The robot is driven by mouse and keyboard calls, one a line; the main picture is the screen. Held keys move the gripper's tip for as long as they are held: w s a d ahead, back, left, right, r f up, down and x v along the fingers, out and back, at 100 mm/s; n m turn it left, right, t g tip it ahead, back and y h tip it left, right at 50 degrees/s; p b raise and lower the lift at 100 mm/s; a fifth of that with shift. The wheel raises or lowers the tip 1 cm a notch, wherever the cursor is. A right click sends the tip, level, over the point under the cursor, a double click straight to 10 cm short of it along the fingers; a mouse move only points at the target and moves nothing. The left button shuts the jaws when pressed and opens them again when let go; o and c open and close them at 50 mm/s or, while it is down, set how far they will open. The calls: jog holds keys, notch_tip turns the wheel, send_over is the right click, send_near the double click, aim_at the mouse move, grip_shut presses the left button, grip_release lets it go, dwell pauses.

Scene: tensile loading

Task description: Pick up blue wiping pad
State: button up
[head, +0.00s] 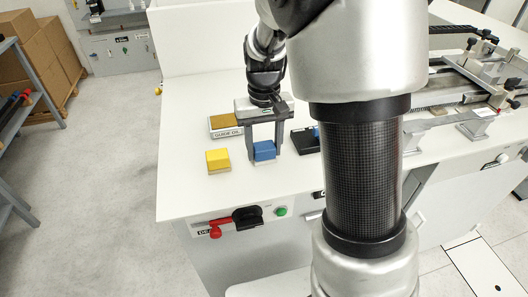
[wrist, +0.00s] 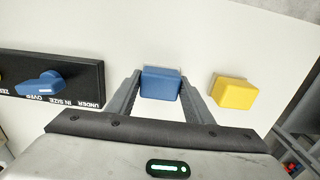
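The blue wiping pad (head: 264,151) is a small blue block on the white bench top. It also shows in the wrist view (wrist: 160,84), between my finger tips. My gripper (head: 264,152) reaches down over the pad from above, one finger on each side. In the wrist view my gripper (wrist: 160,88) is open around the pad, with narrow gaps showing beside the pad's near part. Whether the finger tips touch it farther down is hard to tell. The pad appears to rest on the bench.
A yellow block (head: 218,160) sits left of the blue pad, and it shows on the right in the wrist view (wrist: 234,92). Behind is a labelled tray with a brown pad (head: 226,124). A black switch panel (wrist: 60,78) with a blue knob is close on the other side.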

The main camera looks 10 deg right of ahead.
aim_at(264, 145)
jog(key=shift+c, duration=1.3)
notch_tip(264, 145, up, 10)
jog(key=shift+r+p, duration=0.1)
jog(key=shift+p, duration=0.55)
jog(key=o, duration=0.6)
jog(key=c, duration=0.4)
